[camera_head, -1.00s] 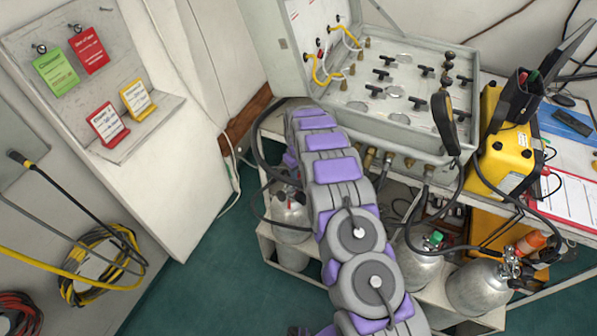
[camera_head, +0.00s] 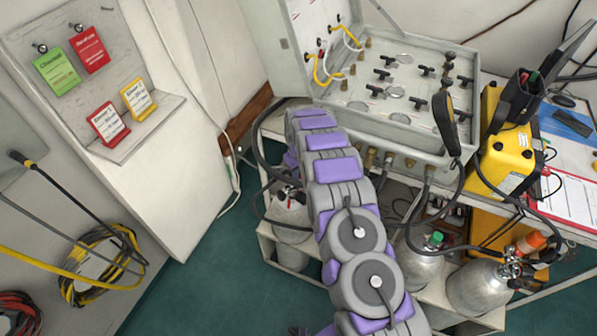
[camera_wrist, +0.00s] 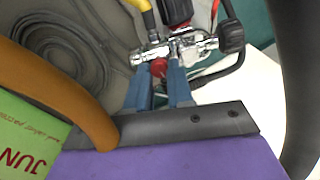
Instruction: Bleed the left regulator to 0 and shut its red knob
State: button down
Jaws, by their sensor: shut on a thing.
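In the wrist view a chrome regulator (camera_wrist: 190,46) lies across the top, with a black knob (camera_wrist: 231,37) at its right end. A small red knob (camera_wrist: 158,67) hangs below its body. My gripper (camera_wrist: 162,76) has its two blue fingers close together, shut on this red knob, which shows between the tips. In the head view my arm reaches to the panel's lower front and hides my gripper. The left cylinder (camera_head: 291,222) stands left of the arm, with its valve partly visible on top. No gauge reading can be made out.
The grey air panel (camera_head: 375,112) with several black T-handles stands above the cylinders. More cylinders (camera_head: 478,288) stand at right, near a yellow case (camera_head: 505,158). Dark hoses loop around the arm. An orange-brown hose (camera_wrist: 85,95) curves close by my gripper. Green floor (camera_head: 215,270) is clear at left.

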jog(key=shift+m+p, duration=0.3)
jog(key=shift+m, duration=0.1)
jog(key=m+p, duration=0.3)
jog(key=m, duration=0.1)
jog(key=shift+r+m, duration=0.15)
jog(key=shift+m, duration=0.15)
jog(key=m+p, duration=0.2)
jog(key=m, duration=0.3)
jog(key=m+p, duration=0.2)
jog(key=m, duration=0.3)
jog(key=shift+a+m, duration=0.1)
jog(key=shift+m, duration=0.3)
jog(key=m+p, duration=0.1)
jog(key=m, duration=0.4)
jog(key=shift+s+p, duration=0.1)
jog(key=shift+p, duration=0.25)
jog(key=c, duration=1)
grip_release()
jog(key=shift+a+m, duration=0.1)
jog(key=shift+m, duration=0.2)
